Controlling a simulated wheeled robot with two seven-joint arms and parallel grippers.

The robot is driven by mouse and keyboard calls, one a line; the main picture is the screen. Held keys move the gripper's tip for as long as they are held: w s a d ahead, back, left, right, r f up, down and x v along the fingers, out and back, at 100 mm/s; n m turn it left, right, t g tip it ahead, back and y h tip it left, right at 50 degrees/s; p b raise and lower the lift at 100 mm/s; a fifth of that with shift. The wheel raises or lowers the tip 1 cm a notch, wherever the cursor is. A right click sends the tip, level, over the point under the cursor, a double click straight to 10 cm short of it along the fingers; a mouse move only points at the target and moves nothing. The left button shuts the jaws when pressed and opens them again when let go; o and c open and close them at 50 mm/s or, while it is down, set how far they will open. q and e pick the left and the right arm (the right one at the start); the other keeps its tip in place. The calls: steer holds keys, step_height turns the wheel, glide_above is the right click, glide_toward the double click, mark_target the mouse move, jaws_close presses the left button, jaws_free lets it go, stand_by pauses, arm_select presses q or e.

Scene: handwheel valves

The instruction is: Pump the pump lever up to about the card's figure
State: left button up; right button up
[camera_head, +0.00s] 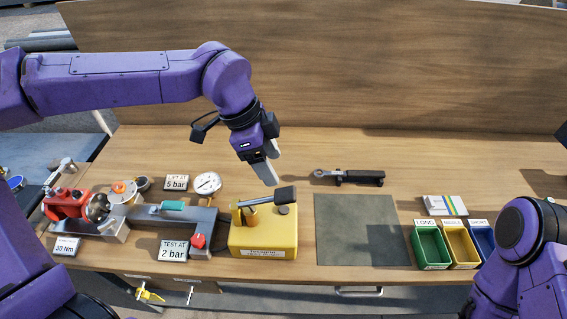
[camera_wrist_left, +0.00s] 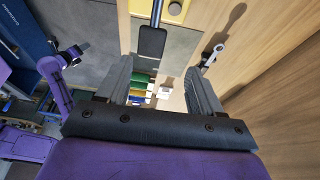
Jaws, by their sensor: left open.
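The pump is a yellow box (camera_head: 262,236) with a lever ending in a black grip (camera_head: 285,194). The lever lies low, tilted slightly up to the right. The black grip also shows in the left wrist view (camera_wrist_left: 152,41), ahead of the fingers. My left gripper (camera_head: 270,178) is open and empty, just above and left of the grip, apart from it. A round white gauge (camera_head: 207,184) stands left of the pump; its needle is too small to read. One card reads "TEST AT 2 bar" (camera_head: 173,250), another "LIFT AT 5 bar" (camera_head: 176,183). My right gripper's jaws cannot be made out.
A torque wrench (camera_head: 348,177) lies behind a grey mat (camera_head: 357,229). Green (camera_head: 430,247), yellow and blue bins stand at the right. A red-handled valve assembly (camera_head: 118,207) and a "30 Nm" card (camera_head: 66,247) are at the left. A wooden panel (camera_head: 380,70) closes the back.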

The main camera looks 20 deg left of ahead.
mark_target(283, 194)
arm_select(q)
steer(key=b+x, duration=0.1)
steer(key=x, duration=0.1)
steer(key=b+x, duration=0.2)
steer(key=x, duration=0.1)
steer(key=b+x, duration=0.1)
steer(key=x, duration=0.1)
steer(key=shift+s+f+b, duration=0.2)
steer(key=shift+s+b, duration=0.2)
steer(key=shift+s+d+r, duration=0.1)
steer(key=shift+s+r, duration=0.1)
steer(key=shift+s, duration=0.15)
steer(key=shift+s+f, duration=0.1)
steer(key=shift+s, duration=0.1)
steer(key=shift+w, duration=0.1)
arm_select(e)
steer(key=f, duration=0.1)
steer(key=s+f, duration=0.1)
steer(key=f, duration=0.3)
steer(key=shift+s+f, duration=0.25)
arm_select(q)
steer(key=shift+d, duration=0.1)
steer(key=c, duration=0.9)
steer(key=shift+o, duration=0.2)
steer(key=shift+f, duration=0.1)
